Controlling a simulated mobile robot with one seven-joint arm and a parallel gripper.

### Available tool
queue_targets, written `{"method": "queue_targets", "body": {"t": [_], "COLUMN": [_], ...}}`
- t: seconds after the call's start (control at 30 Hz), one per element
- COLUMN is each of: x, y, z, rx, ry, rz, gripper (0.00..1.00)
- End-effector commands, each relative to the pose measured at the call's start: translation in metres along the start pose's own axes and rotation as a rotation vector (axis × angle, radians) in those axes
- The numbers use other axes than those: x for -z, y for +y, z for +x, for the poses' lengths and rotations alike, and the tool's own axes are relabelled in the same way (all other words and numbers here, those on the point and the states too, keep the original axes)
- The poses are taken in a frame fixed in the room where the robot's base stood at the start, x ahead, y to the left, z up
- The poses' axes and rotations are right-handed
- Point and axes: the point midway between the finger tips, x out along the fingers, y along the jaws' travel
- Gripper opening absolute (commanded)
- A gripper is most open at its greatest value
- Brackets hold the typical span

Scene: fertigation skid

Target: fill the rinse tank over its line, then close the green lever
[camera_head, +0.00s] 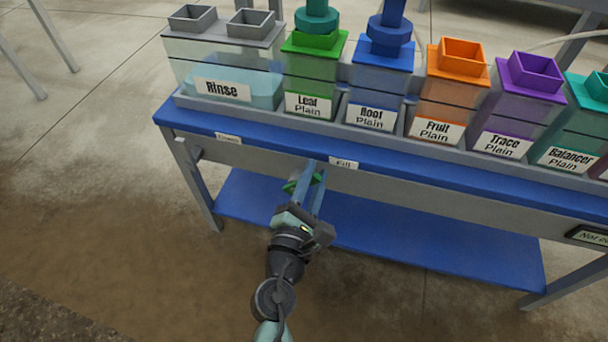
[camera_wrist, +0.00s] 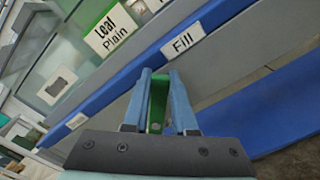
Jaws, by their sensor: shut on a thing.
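The rinse tank (camera_head: 180,48) is a clear box with a grey top at the left end of the bench. It holds pale blue liquid up to roughly mid-height; I cannot make out clearly how the liquid stands to its line. The green lever (camera_head: 291,187) is at the bench front, just left of and below the "Fill" label (camera_head: 343,163). My gripper (camera_head: 314,172) is shut on the lever, its blue fingers on either side. In the wrist view the green lever (camera_wrist: 157,103) shows upright between the fingers (camera_wrist: 162,85); its lower end is hidden by my gripper.
Tanks labelled Leaf (camera_head: 310,75), Root (camera_head: 378,85), Fruit (camera_head: 452,95), Trace (camera_head: 515,105) and Balancer (camera_head: 575,125) stand right of the rinse tank. A blue lower shelf (camera_head: 430,245) lies under the bench (camera_head: 480,178). Bare floor is clear at the front left.

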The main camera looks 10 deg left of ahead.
Motion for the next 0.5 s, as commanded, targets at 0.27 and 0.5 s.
{"method": "queue_targets", "body": {"t": [0.27, 0.5], "x": [0.006, 0.011], "y": [-0.019, -0.031], "z": [-0.001, -0.001], "rx": [0.001, 0.001], "ry": [0.001, 0.001], "rz": [0.263, 0.484], "gripper": [0.0, 0.0]}}
